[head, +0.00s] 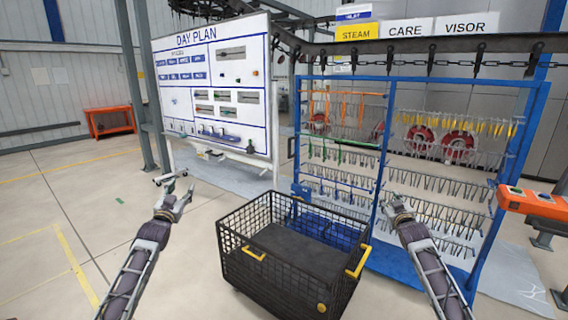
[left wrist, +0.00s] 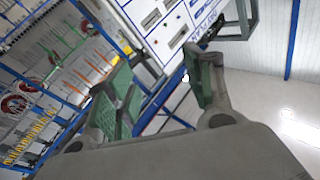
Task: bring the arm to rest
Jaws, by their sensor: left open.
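My left gripper (head: 178,196) is at the left in the head view, raised in front of the day-plan board and left of the black wire cart. Its fingers are apart and nothing is between them. In the left wrist view the two green-padded fingers (left wrist: 160,92) stand apart and empty. My right arm reaches up at the right of the cart. Its gripper (head: 394,200) is small in the head view, in front of the blue rack, and I cannot tell whether its fingers are apart.
A black wire cart (head: 232,238) with yellow handles stands between my arms. Behind are the white day-plan board (head: 222,105), the blue rack (head: 383,150) with many hooks, and an overhead hook conveyor (head: 430,47). An orange table (head: 110,110) stands far left.

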